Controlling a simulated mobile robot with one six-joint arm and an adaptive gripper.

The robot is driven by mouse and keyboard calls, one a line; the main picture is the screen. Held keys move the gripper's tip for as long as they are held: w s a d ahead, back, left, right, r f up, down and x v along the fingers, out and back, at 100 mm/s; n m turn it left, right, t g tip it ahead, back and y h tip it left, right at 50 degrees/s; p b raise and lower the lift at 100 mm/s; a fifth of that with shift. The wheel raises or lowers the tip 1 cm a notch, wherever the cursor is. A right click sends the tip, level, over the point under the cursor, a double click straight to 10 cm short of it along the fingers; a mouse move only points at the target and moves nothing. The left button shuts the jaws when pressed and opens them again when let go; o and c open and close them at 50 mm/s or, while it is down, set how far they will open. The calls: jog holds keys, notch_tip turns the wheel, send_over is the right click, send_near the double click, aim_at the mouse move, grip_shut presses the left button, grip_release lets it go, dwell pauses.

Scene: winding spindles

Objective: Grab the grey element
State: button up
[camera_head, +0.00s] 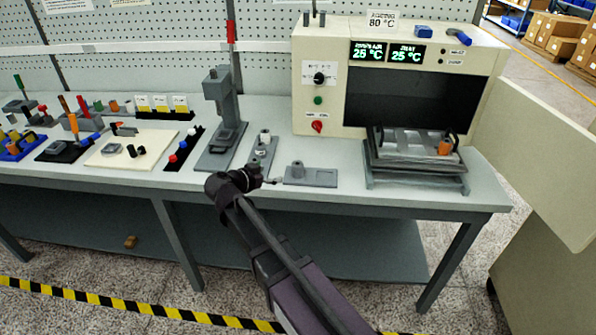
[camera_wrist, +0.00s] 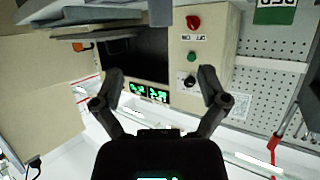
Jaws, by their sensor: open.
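Several grey parts lie on the bench, and I cannot tell which one the task means. A flat grey plate with a short upright post (camera_head: 311,176) lies just right of my gripper (camera_head: 258,178) in the head view. A grey holder with white-topped pegs (camera_head: 262,152) stands just behind my gripper. A small grey piece (camera_head: 111,150) lies on the cream board at the left. In the wrist view my gripper (camera_wrist: 161,74) has its two fingers spread apart with nothing between them. It faces the oven's front panel, which appears upside down.
The cream oven (camera_head: 328,88) stands at the back right, with a grey rack (camera_head: 418,178) before it. A tall grey press (camera_head: 219,115) stands left of my gripper. The bench front (camera_head: 400,208) has bare room. Coloured parts crowd the left.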

aim_at(294, 167)
jog(key=shift+w+f, duration=0.1)
jog(key=b+x, duration=0.3)
jog(key=x, duration=0.4)
jog(key=shift+f, duration=0.1)
jog(key=shift+w+d+f, duration=0.15)
jog(key=shift+w+d, duration=0.3)
jog(key=shift+w, duration=0.1)
jog(key=shift+b+x, duration=0.95)
jog(key=shift+x, duration=1.6)
jog(key=shift+w, duration=0.1)
jog(key=c, duration=1.3)
